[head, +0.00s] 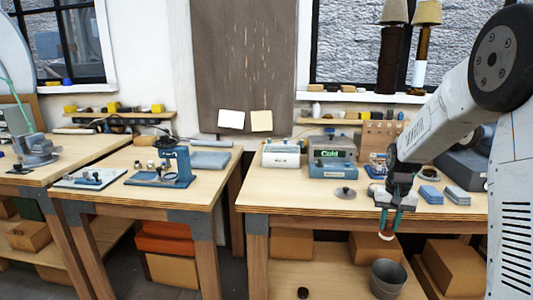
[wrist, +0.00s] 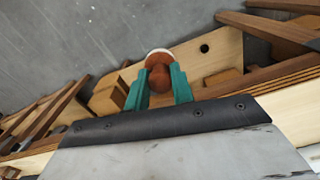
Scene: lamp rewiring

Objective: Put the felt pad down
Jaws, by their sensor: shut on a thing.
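My gripper (head: 389,222) hangs pointing down in front of the front edge of the right workbench (head: 290,196). Its green fingers are shut on the felt pad (head: 386,236), a small piece with a reddish-brown rounded body and a pale end. In the wrist view the felt pad (wrist: 158,78) sits between the two green fingertips (wrist: 160,92), its brown part towards me and its white disc edge showing behind. It is held in the air, apart from any surface I can see.
A grey bucket (head: 387,278) stands low, below the gripper. Cardboard boxes (head: 291,243) sit under the bench. The benchtop's front left is clear.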

